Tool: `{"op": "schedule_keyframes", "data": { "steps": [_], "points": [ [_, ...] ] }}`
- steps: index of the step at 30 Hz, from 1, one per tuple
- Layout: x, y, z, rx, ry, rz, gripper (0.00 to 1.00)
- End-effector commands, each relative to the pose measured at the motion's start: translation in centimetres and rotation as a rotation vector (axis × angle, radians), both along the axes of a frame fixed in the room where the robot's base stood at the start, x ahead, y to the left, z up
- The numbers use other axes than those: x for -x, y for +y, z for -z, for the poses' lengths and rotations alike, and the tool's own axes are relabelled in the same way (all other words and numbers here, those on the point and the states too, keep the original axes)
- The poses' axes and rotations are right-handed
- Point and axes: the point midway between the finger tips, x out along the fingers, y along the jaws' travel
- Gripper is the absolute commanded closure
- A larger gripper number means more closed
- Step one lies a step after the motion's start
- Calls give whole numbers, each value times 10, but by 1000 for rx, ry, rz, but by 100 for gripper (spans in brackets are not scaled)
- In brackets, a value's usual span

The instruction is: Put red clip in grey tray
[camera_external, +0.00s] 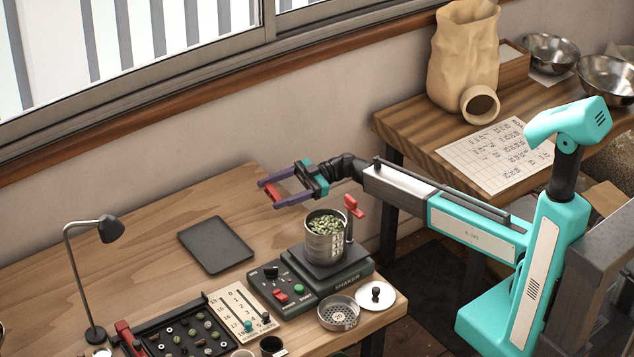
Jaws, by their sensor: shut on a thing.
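My gripper (272,194), with purple fingers, is shut on a small red clip (277,196) near its fingertips. It holds the clip in the air above the wooden table, behind and left of the metal can. The grey tray (215,246) lies flat and empty on the table, lower left of my gripper and apart from it. Part of the clip is hidden by the fingers.
A metal can (325,246) of green beans stands on the shaker (330,277), beside a post with another red part (353,206). A black lamp (92,260), a sorting tray (150,333) and a white lid (375,296) stand nearby. The table's back is clear.

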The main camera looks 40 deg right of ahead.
Motion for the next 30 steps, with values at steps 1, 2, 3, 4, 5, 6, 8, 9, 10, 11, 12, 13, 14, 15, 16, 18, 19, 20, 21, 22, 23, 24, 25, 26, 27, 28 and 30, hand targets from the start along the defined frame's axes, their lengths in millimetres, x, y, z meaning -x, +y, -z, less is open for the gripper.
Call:
{"op": "schedule_keyframes", "data": {
  "steps": [1, 2, 3, 4, 5, 6, 8, 9, 10, 11, 12, 13, 14, 15, 16, 18, 19, 20, 21, 22, 23, 24, 25, 26, 27, 28, 30],
  "points": [
    [0, 0, 5, 0, 1, 0, 55],
    [0, 0, 7, 0, 0, 0, 55],
    [0, 0, 9, -1, -1, 0, 55],
    [0, 0, 11, -1, -1, 0, 55],
    [0, 0, 12, -1, -1, 0, 55],
    [0, 0, 12, -1, -1, 0, 55],
    [0, 0, 12, -1, -1, 0, 55],
    [0, 0, 12, -1, -1, 0, 55],
    [0, 0, 12, -1, -1, 0, 55],
    [0, 0, 12, -1, -1, 0, 55],
    [0, 0, 12, -1, -1, 0, 55],
    [0, 0, 12, -1, -1, 0, 55],
    [0, 0, 12, -1, -1, 0, 55],
    [0, 0, 13, -1, -1, 0, 55],
    [0, 0, 14, -1, -1, 0, 55],
    [0, 0, 18, -1, 1, 0, 55],
    [0, 0, 21, -1, 1, 0, 55],
    [0, 0, 23, -1, 1, 0, 55],
    [0, 0, 27, -1, 1, 0, 55],
    [-1, 0, 31, -1, 0, 0, 55],
    [0, 0, 35, -1, 1, 0, 55],
    [0, 0, 41, -1, 2, 0, 55],
    [0, 0, 47, -1, 1, 0, 55],
    [0, 0, 50, -1, 0, 0, 55],
    [0, 0, 53, -1, 0, 0, 55],
    [0, 0, 55, -1, 0, 0, 55],
    [0, 0, 58, -1, -1, 0, 55]
  ]
}}
